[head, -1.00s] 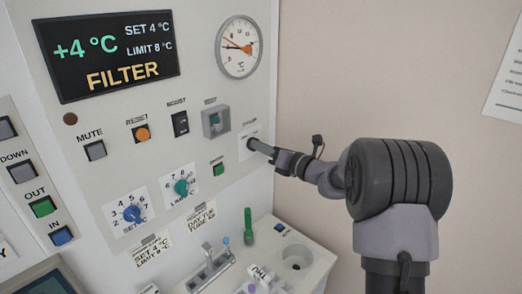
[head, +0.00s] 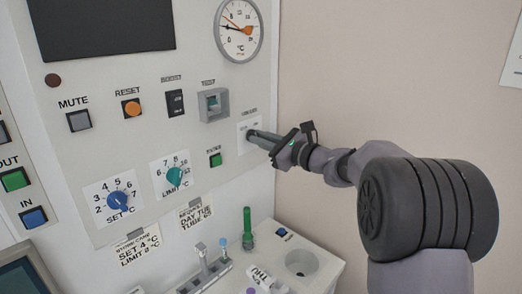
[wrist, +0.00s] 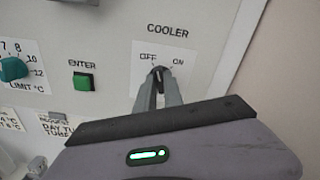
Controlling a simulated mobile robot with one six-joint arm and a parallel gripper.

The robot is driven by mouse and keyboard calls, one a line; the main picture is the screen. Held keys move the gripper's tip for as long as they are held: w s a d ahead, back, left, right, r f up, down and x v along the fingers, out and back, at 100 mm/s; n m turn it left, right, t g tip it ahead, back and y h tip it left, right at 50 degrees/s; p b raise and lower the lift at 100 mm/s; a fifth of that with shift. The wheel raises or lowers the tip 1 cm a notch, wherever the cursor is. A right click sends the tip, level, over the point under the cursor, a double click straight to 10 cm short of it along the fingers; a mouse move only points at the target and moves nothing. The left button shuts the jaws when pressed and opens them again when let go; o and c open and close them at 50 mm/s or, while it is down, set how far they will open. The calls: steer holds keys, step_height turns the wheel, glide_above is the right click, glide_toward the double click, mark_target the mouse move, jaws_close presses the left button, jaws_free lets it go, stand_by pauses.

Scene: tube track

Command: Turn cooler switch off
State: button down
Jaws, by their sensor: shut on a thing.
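The cooler switch (wrist: 158,74) is a small dark knob on a white plate marked OFF and ON, under the word COOLER in the wrist view. My gripper (wrist: 158,84) is shut on the switch, with one finger on each side of it. The knob appears to point up and slightly left, nearer OFF. In the head view my gripper (head: 252,136) meets the panel at the white cooler plate (head: 244,127), and its fingers hide the switch. The display (head: 100,28) on the panel is dark.
The green ENTER button (head: 215,160) and teal limit knob (head: 175,176) are left of the switch. A boxed TEST switch (head: 213,104) and a dial gauge (head: 238,30) are above.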

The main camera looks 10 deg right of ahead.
steer(key=shift+f+n+b, duration=0.2)
steer(key=shift+n+b, duration=1.4)
steer(key=shift+b, duration=0.15)
steer(key=shift+n, duration=0.3)
steer(key=c, duration=1.5)
jaws_free()
steer(key=shift+r, duration=0.1)
steer(key=shift+o, duration=0.2)
steer(key=shift+s, duration=0.1)
steer(key=p+v, duration=0.2)
steer(key=v, duration=1.5)
steer(key=shift+d+r, duration=0.1)
